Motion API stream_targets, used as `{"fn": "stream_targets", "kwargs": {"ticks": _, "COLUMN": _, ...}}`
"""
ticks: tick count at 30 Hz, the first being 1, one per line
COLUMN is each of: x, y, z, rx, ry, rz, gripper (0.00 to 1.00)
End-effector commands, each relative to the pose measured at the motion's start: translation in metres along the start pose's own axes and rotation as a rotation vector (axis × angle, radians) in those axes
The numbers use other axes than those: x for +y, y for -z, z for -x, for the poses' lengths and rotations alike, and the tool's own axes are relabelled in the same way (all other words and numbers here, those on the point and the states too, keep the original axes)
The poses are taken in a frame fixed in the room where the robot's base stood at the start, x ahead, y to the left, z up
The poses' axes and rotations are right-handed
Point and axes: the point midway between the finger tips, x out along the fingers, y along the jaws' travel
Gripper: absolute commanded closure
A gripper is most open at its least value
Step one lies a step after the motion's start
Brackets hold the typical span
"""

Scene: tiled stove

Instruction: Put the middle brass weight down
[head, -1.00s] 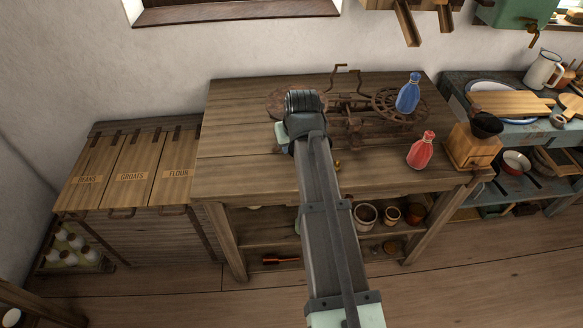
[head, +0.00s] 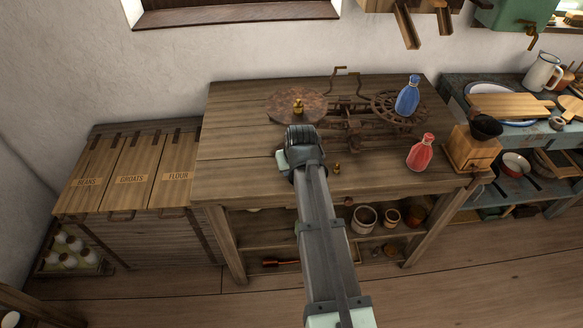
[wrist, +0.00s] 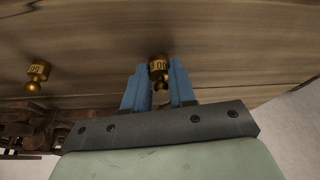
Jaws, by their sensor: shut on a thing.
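My gripper (wrist: 159,86) is shut on a brass weight (wrist: 159,66), with a blue finger on each side of it in the wrist view. In the head view my gripper (head: 302,145) is over the wooden table, in front of the scale's round plate, and hides the held weight. I cannot tell whether the held weight touches the table. A small brass weight (head: 336,168) stands on the table to the right of my gripper; it also shows in the wrist view (wrist: 38,76). Another brass weight (head: 298,107) stands on the scale's left plate (head: 279,108).
The rusty scale (head: 350,110) spans the back of the table (head: 235,150). A blue bottle (head: 408,96) is on its right wheel-like pan. A red bottle (head: 420,153) and a wooden grinder (head: 470,150) stand at the right. The table's left part is clear.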

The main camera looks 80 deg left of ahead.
Motion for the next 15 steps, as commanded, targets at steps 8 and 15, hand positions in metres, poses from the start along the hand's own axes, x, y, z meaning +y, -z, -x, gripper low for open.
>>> {"fn": "stream_targets", "kwargs": {"ticks": 8, "x": 0.0, "y": -0.0011, "z": -0.0025, "rx": -0.001, "ry": 0.0, "rz": 0.0, "gripper": 0.66}}
{"fn": "stream_targets", "kwargs": {"ticks": 15, "x": 0.0, "y": -0.0011, "z": -0.0025, "rx": -0.001, "ry": 0.0, "rz": 0.0, "gripper": 0.49}}
